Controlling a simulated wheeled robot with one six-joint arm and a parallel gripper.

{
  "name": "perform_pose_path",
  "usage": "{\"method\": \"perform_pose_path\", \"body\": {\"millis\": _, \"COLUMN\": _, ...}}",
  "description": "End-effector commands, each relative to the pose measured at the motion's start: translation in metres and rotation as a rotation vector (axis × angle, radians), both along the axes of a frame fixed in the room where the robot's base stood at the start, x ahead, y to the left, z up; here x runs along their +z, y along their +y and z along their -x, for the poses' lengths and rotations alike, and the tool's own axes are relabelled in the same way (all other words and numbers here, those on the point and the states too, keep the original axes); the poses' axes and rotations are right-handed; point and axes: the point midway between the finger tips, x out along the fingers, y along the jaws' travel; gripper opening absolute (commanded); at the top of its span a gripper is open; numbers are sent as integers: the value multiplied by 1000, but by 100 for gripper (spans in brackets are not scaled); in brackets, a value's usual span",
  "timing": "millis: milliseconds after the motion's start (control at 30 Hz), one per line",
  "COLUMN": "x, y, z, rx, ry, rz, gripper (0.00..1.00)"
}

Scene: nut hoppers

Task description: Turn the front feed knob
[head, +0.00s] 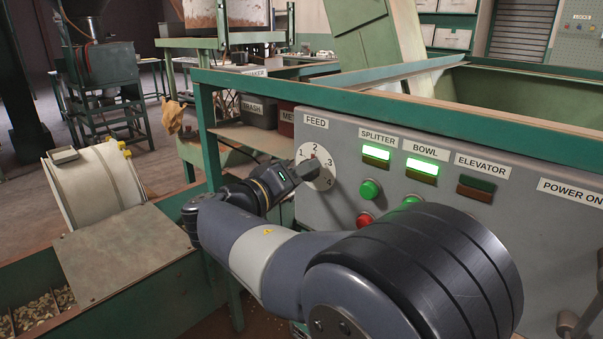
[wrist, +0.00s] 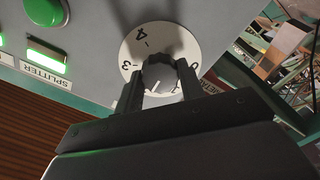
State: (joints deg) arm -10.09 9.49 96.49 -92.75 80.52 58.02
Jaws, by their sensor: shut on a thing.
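The front feed knob is a dark knob (wrist: 159,68) on a round white dial (wrist: 138,50) with numbers around it. In the head view the dial (head: 325,174) sits under the FEED label (head: 317,122) at the left end of the grey control panel (head: 420,150). My gripper (wrist: 160,80) is shut on the knob, one finger on each side of it. In the head view my gripper (head: 300,172) reaches the dial from the left and hides part of it. I cannot tell exactly which mark the knob points to.
Lit SPLITTER (head: 376,155) and BOWL (head: 422,169) lamps and an unlit ELEVATOR lamp (head: 476,189) are right of the dial. A green button (head: 370,189) and a red button (head: 365,219) sit close by. A green frame rail (head: 400,104) runs above the panel. A nut bin (head: 35,312) is lower left.

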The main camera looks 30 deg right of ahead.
Motion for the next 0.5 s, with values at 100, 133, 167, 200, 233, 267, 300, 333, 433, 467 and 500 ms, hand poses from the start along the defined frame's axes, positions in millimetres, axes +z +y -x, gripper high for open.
{"method": "perform_pose_path", "body": {"millis": 100, "x": 1, "y": 0, "z": 0, "rx": 0, "ry": 60, "rz": 22, "gripper": 14}}
{"method": "perform_pose_path", "body": {"millis": 133, "x": 1, "y": 0, "z": 0, "rx": 0, "ry": 79, "rz": 29, "gripper": 14}}
{"method": "perform_pose_path", "body": {"millis": 167, "x": 1, "y": 0, "z": 0, "rx": 0, "ry": 101, "rz": 37, "gripper": 14}}
{"method": "perform_pose_path", "body": {"millis": 200, "x": 1, "y": 0, "z": 0, "rx": 0, "ry": 130, "rz": 47, "gripper": 14}}
{"method": "perform_pose_path", "body": {"millis": 233, "x": 1, "y": 0, "z": 0, "rx": 0, "ry": 152, "rz": 55, "gripper": 14}}
{"method": "perform_pose_path", "body": {"millis": 267, "x": 2, "y": 0, "z": 0, "rx": 0, "ry": 178, "rz": 65, "gripper": 14}}
{"method": "perform_pose_path", "body": {"millis": 300, "x": 2, "y": 0, "z": 0, "rx": 0, "ry": 211, "rz": 77, "gripper": 14}}
{"method": "perform_pose_path", "body": {"millis": 333, "x": 2, "y": 0, "z": 0, "rx": 0, "ry": 239, "rz": 87, "gripper": 14}}
{"method": "perform_pose_path", "body": {"millis": 433, "x": 2, "y": 0, "z": 0, "rx": 0, "ry": 329, "rz": 119, "gripper": 14}}
{"method": "perform_pose_path", "body": {"millis": 467, "x": 2, "y": 0, "z": 0, "rx": 1, "ry": 356, "rz": 129, "gripper": 14}}
{"method": "perform_pose_path", "body": {"millis": 500, "x": 2, "y": 0, "z": 0, "rx": 0, "ry": 392, "rz": 142, "gripper": 14}}
